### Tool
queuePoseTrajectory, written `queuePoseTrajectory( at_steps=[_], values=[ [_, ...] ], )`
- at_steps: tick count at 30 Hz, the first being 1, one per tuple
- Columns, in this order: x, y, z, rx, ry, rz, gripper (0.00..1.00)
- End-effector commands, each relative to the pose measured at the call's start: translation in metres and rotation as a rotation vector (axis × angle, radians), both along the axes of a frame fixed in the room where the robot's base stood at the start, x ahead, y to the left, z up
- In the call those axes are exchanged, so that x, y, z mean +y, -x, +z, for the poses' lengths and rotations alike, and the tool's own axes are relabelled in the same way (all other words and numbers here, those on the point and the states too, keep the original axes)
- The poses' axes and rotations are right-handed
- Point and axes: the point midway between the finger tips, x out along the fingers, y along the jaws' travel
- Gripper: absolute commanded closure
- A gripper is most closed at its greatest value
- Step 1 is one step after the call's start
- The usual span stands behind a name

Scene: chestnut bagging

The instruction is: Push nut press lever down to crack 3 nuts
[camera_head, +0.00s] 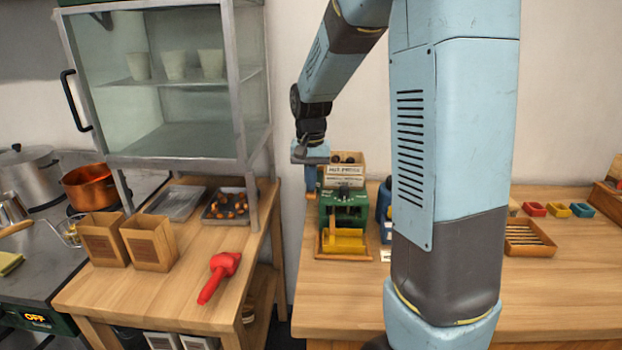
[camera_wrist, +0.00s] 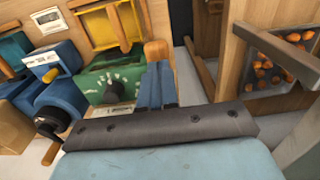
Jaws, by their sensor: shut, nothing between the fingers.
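The green nut press (camera_head: 345,206) stands on the right wooden table, under a sign reading "NUT-PRESS", with a yellow tray (camera_head: 343,242) at its front. It also shows in the wrist view (camera_wrist: 108,76), with a dial and the yellow tray (camera_wrist: 103,28) beyond. My gripper (camera_head: 311,184) points down at the left side of the press. Its two blue fingers (camera_wrist: 156,72) are shut together with nothing between them. A rounded wooden piece (camera_wrist: 156,50), perhaps the lever handle, appears right at the fingertips; I cannot tell whether they touch. No nuts are clearly visible in the press.
A blue machine (camera_wrist: 60,95) stands close beside the press. A left table holds two wooden boxes (camera_head: 150,243), a red tool (camera_head: 219,275) and a dark tray (camera_head: 230,208) of chestnuts under a glass cabinet (camera_head: 165,90). A gap separates the tables.

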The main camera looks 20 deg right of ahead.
Motion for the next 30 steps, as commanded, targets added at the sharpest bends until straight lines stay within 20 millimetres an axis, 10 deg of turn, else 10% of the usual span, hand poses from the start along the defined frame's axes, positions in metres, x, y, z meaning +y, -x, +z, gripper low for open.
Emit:
queuePoseTrajectory(
  at_steps=[30],
  values=[
    [0.001,0.004,-0.029,0.000,0.000,-0.001,1.00]
  ],
)
